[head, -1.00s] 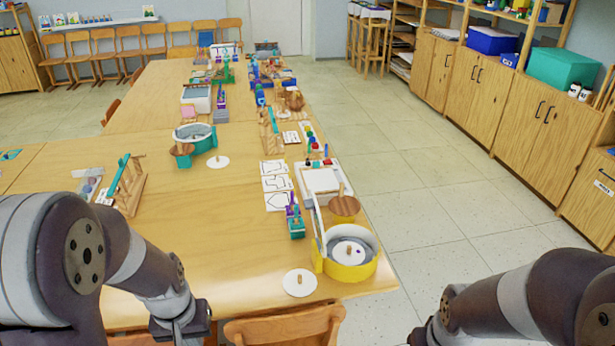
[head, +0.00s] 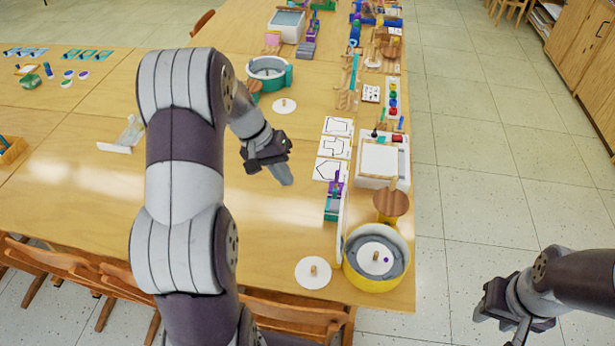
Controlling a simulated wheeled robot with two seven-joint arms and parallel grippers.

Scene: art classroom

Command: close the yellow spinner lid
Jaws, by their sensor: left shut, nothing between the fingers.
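The yellow spinner (head: 372,285) is a round yellow tub near the table's front right corner, with a white disc (head: 377,257) inside. Its lid (head: 341,217) appears as a thin pale panel standing upright at the tub's left side, seen nearly edge-on, so the tub is open on top. My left gripper (head: 285,177) is shut and empty above the table, up and left of the lid and apart from it. My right gripper (head: 503,314) hangs over the floor to the right of the table. Its fingertips are too unclear to judge.
A loose white disc (head: 313,272) lies left of the tub. A wooden round piece (head: 390,203) is behind the tub. A purple and teal tool (head: 334,197) and white cards (head: 334,147) are near the lid. A teal spinner (head: 270,72) stands farther back. Chairs line the front edge.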

